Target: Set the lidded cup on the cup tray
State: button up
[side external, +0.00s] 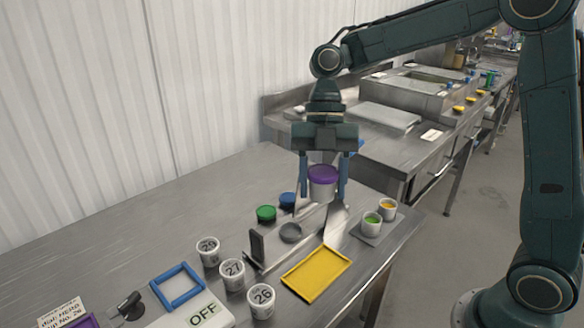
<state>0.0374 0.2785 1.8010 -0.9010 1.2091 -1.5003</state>
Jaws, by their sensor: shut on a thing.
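My gripper (323,190) points down with its two blue fingers shut on a white cup (322,190) with a purple lid (323,173). The lidded cup hangs upright above the steel table, behind the yellow tray. The yellow tray (334,287) lies flat and empty near the table's front edge. A grey tray (369,238) to its right bears a cup with green contents (372,225) and one with orange contents (388,210). I cannot tell from the picture which of these is the cup tray.
Three white cups numbered 28 (208,252), 27 (232,275) and 26 (261,301) stand left of the yellow tray. A dark upright block (257,248), a green lid (266,213) and a blue lid (287,200) are nearby.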

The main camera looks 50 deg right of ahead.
aim_at(318, 281)
jog(key=shift+s, duration=0.1)
jog(key=shift+f, duration=0.1)
jog(key=shift+f, duration=0.2)
notch_tip(318, 281, down, 20)
jog(key=shift+r, duration=0.25)
dwell(0.8)
jog(key=shift+f, duration=0.1)
jog(key=o, duration=1)
jog(key=v, duration=1.2)
jog(key=shift+a, duration=0.1)
